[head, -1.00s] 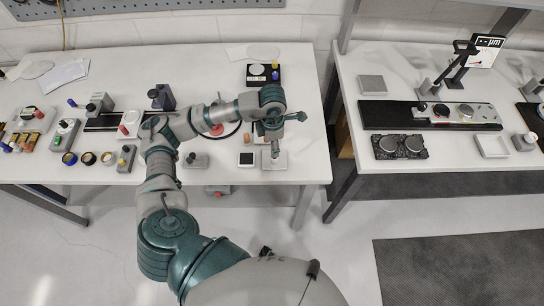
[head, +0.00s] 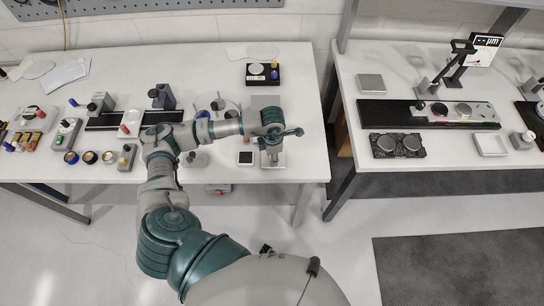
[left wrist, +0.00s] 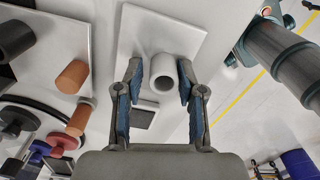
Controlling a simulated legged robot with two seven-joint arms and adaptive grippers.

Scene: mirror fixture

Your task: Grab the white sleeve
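The white sleeve (left wrist: 166,72), a short hollow cylinder, stands on a pale square plate (left wrist: 140,35) in the left wrist view. My left gripper (left wrist: 161,75) is open, with one finger on each side of the sleeve. Small gaps seem to show between the fingers and the sleeve; contact cannot be made out. In the head view my left gripper (head: 273,155) points down over the plate (head: 280,164) near the front right of the left table, and it hides the sleeve there. My right gripper is not in view.
A small black-framed square (head: 246,158) lies just left of the plate. An orange-brown cylinder (left wrist: 72,77) stands beside it in the wrist view. A black scale (head: 263,75) sits farther back. The left table's right edge is close, with a gap before the second table (head: 460,165).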

